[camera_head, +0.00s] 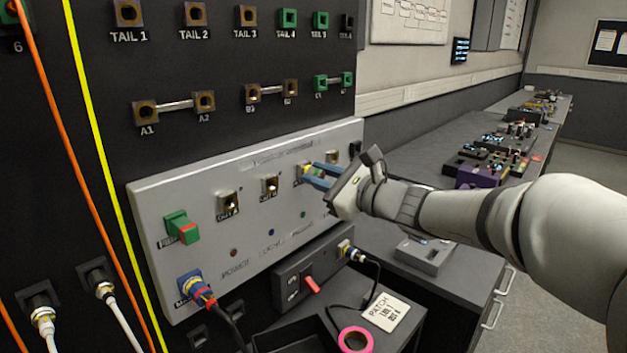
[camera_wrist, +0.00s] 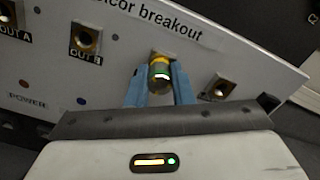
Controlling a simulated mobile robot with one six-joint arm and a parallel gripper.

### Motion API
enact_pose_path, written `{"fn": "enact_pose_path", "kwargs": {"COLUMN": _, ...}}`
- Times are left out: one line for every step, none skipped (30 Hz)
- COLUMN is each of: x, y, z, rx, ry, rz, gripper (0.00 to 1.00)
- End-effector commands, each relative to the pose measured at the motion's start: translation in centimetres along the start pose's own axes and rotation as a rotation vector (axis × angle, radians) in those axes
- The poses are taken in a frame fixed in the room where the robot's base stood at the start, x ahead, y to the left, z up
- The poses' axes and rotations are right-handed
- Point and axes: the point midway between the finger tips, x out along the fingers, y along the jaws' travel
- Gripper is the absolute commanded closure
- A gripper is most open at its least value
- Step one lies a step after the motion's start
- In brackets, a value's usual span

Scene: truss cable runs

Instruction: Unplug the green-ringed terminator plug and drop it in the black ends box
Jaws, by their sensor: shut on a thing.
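The terminator plug (camera_wrist: 160,74), yellow with a green ring, sits at a socket of the grey breakout panel (camera_wrist: 215,62). It also shows small in the head view (camera_head: 308,171), partly covered by the fingers. My gripper (camera_wrist: 159,88) has its blue fingers shut on the plug, one on each side; in the head view my gripper (camera_head: 313,175) reaches the panel from the right. I cannot tell whether the plug is fully seated. An open black box (camera_head: 292,340) stands at the bottom of the head view, cut by the frame edge; no label on it is readable.
A dark switch unit (camera_head: 315,275) with a cable stands below. A pink tape roll (camera_head: 356,340) and a patch card (camera_head: 383,312) lie near the box.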

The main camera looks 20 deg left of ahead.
Motion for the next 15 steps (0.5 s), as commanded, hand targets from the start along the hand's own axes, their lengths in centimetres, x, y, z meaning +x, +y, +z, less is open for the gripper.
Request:
{"fn": "enact_pose_path", "kwargs": {"x": 0.01, "y": 0.11, "z": -0.15, "rx": -0.009, "ry": -0.001, "rz": 0.0, "gripper": 1.0}}
{"fn": "enact_pose_path", "kwargs": {"x": 0.01, "y": 0.09, "z": -0.13, "rx": -0.013, "ry": 0.0, "rz": 0.0, "gripper": 1.0}}
{"fn": "enact_pose_path", "kwargs": {"x": 0.01, "y": 0.07, "z": -0.09, "rx": -0.016, "ry": 0.0, "rz": 0.0, "gripper": 1.0}}
{"fn": "enact_pose_path", "kwargs": {"x": 0.01, "y": 0.05, "z": -0.06, "rx": -0.017, "ry": 0.0, "rz": 0.0, "gripper": 1.0}}
{"fn": "enact_pose_path", "kwargs": {"x": 0.01, "y": 0.04, "z": -0.03, "rx": -0.017, "ry": 0.0, "rz": 0.0, "gripper": 1.0}}
{"fn": "enact_pose_path", "kwargs": {"x": 0.0, "y": 0.03, "z": -0.02, "rx": -0.017, "ry": 0.001, "rz": 0.0, "gripper": 1.0}}
{"fn": "enact_pose_path", "kwargs": {"x": 0.0, "y": 0.03, "z": -0.01, "rx": -0.017, "ry": 0.001, "rz": 0.0, "gripper": 1.0}}
{"fn": "enact_pose_path", "kwargs": {"x": 0.01, "y": 0.02, "z": -0.01, "rx": -0.017, "ry": 0.001, "rz": 0.0, "gripper": 1.0}}
{"fn": "enact_pose_path", "kwargs": {"x": 0.0, "y": 0.02, "z": -0.01, "rx": -0.016, "ry": 0.001, "rz": 0.0, "gripper": 1.0}}
{"fn": "enact_pose_path", "kwargs": {"x": 0.0, "y": 0.02, "z": -0.02, "rx": -0.016, "ry": 0.001, "rz": 0.0, "gripper": 1.0}}
{"fn": "enact_pose_path", "kwargs": {"x": 0.0, "y": 0.03, "z": -0.02, "rx": -0.016, "ry": 0.001, "rz": 0.0, "gripper": 1.0}}
{"fn": "enact_pose_path", "kwargs": {"x": 0.0, "y": 0.04, "z": -0.05, "rx": -0.018, "ry": 0.001, "rz": 0.0, "gripper": 1.0}}
{"fn": "enact_pose_path", "kwargs": {"x": 0.0, "y": 0.06, "z": -0.08, "rx": -0.02, "ry": 0.001, "rz": 0.0, "gripper": 1.0}}
{"fn": "enact_pose_path", "kwargs": {"x": 0.0, "y": 0.07, "z": -0.12, "rx": -0.024, "ry": 0.0, "rz": 0.0, "gripper": 1.0}}
{"fn": "enact_pose_path", "kwargs": {"x": 0.01, "y": 0.1, "z": -0.18, "rx": -0.031, "ry": 0.0, "rz": 0.0, "gripper": 1.0}}
